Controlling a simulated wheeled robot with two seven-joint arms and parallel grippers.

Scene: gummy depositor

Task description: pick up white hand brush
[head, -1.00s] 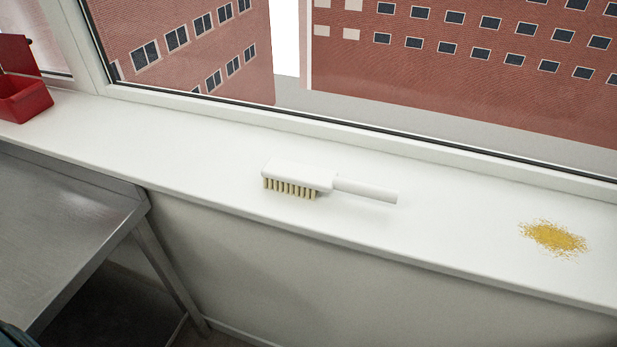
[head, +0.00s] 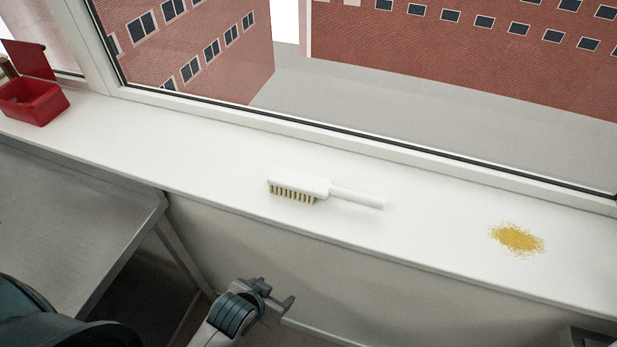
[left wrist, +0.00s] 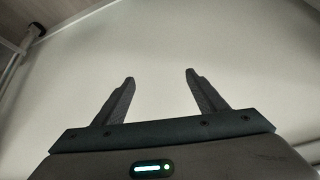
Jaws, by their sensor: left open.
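The white hand brush (head: 302,185) lies on the white windowsill (head: 430,225) in the head view, bristles down on the left and its handle pointing right. My left gripper (head: 284,300) is below the sill's front edge, in front of the wall and apart from the brush. In the left wrist view its two fingers (left wrist: 159,80) are spread with nothing between them, facing a plain pale surface. The brush does not show in the left wrist view. My right gripper is not clearly seen; a small dark part shows at the bottom right corner of the head view.
A red open-lidded box (head: 35,100) stands at the sill's left end. A patch of yellow crumbs (head: 517,239) lies right of the brush. A grey metal table (head: 70,225) stands at the left, below the sill. The window frame (head: 340,138) runs behind the sill.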

